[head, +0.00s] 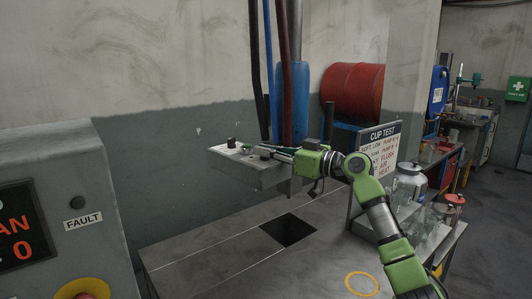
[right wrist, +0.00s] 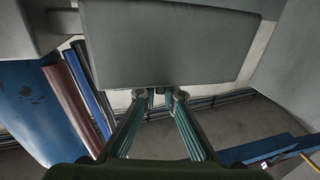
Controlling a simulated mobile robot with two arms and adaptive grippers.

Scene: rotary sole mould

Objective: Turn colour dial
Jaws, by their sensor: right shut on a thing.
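A grey control box (head: 250,170) juts out in the middle of the head view, with small dark knobs and a green part on its top. My right gripper (head: 275,153) reaches it from the right, and its fingers end at a small dark knob (head: 265,152), which looks like the colour dial. The gripper is shut on it. In the right wrist view the fingertips (right wrist: 156,94) are at the lower edge of the grey box (right wrist: 165,45). The dial is mostly hidden there, and its marks cannot be read. My left gripper is not in view.
A grey metal table (head: 200,262) with a square dark opening (head: 288,230) lies below. A cabinet (head: 65,180) with a lit display stands at left. Hoses and a blue cylinder (head: 292,100) rise behind the box. A CUP TEST sign (head: 384,150) and jars (head: 410,185) stand at right.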

